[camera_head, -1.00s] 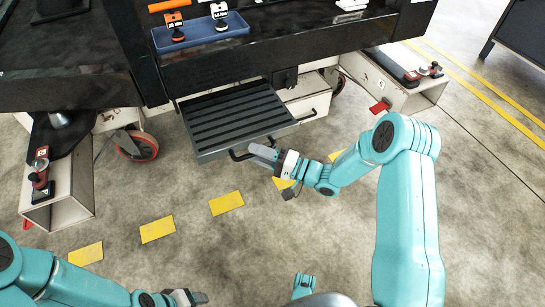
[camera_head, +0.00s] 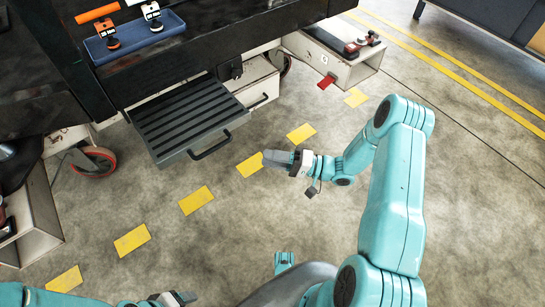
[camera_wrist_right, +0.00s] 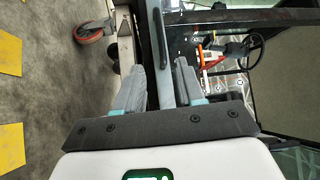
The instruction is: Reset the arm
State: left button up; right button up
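My right arm is teal and reaches in from the right in the head view. Its gripper (camera_head: 272,158) hangs over the floor, to the right of the drawer handle (camera_head: 210,147) and apart from it. In the right wrist view the two grey fingers (camera_wrist_right: 158,85) stand apart with nothing held between them. My left gripper (camera_head: 182,298) is low at the bottom edge of the head view, and its fingers are too small to read.
A dark ribbed drawer (camera_head: 185,118) stands out from the trolley. A blue tray (camera_head: 135,36) with small tools is above it. A red caster wheel (camera_head: 94,162) is at left. Yellow floor marks (camera_head: 196,200) cross the clear concrete in front.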

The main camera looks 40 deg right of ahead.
dwell(0.3)
jog(key=w+a+r+g+y, duration=0.1)
jog(key=w+a+r, duration=0.1)
jog(key=a, duration=0.5)
jog(key=w+a+r+g, duration=0.1)
jog(key=w+a+r, duration=0.1)
jog(key=a, duration=0.5)
jog(key=a+f+h, duration=0.4)
jog(key=a, duration=0.1)
jog(key=s+d+f+n+g+h, duration=0.1)
jog(key=s+f+n+g+h, duration=0.1)
jog(key=s+f+g+h, duration=0.45)
jog(key=s+d+f+n+g+h, duration=0.15)
jog(key=s+f+g, duration=0.4)
jog(key=s, duration=0.75)
notch_tip(320, 180, up, 28)
jog(key=s+n+t+p, duration=0.1)
jog(key=p, duration=2.8)
jog(key=shift+s, duration=0.2)
